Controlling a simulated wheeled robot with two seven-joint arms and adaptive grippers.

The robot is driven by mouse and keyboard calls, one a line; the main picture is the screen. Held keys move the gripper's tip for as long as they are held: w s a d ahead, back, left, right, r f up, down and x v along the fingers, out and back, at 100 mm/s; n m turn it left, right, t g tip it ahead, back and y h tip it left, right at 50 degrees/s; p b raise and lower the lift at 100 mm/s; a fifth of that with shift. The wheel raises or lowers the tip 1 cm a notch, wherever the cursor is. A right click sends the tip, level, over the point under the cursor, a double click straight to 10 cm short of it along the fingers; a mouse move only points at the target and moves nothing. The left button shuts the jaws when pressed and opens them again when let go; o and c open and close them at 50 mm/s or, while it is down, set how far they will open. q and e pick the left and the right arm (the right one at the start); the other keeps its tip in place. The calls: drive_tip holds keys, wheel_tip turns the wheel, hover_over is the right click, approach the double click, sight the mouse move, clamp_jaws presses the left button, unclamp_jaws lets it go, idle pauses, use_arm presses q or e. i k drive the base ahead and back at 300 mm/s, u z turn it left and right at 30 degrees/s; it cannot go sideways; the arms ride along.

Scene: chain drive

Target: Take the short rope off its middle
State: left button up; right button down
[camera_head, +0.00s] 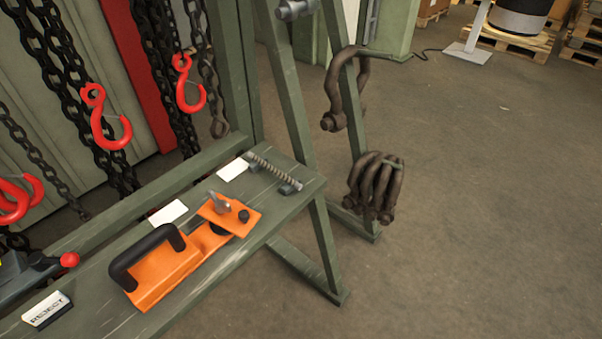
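A short, thin, twisted-looking length (274,170), probably the short rope, lies at the far end of the green bench shelf (110,318). Small dark grey blocks (290,187) sit at its ends, and its middle shows bare between them. I cannot tell how it is held there. A blank white card (233,169) lies beside it on the left.
An orange lifting device with a black handle (150,255) and a REJECT block (47,310) occupy the shelf. Chains with red hooks (105,120) hang behind on the left. Brown shackles (375,187) hang by the frame's right leg.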

sight(272, 168)
drive_tip(key=z, duration=1.3)
drive_tip(key=i, duration=1.15)
drive_tip(key=u, duration=1.6)
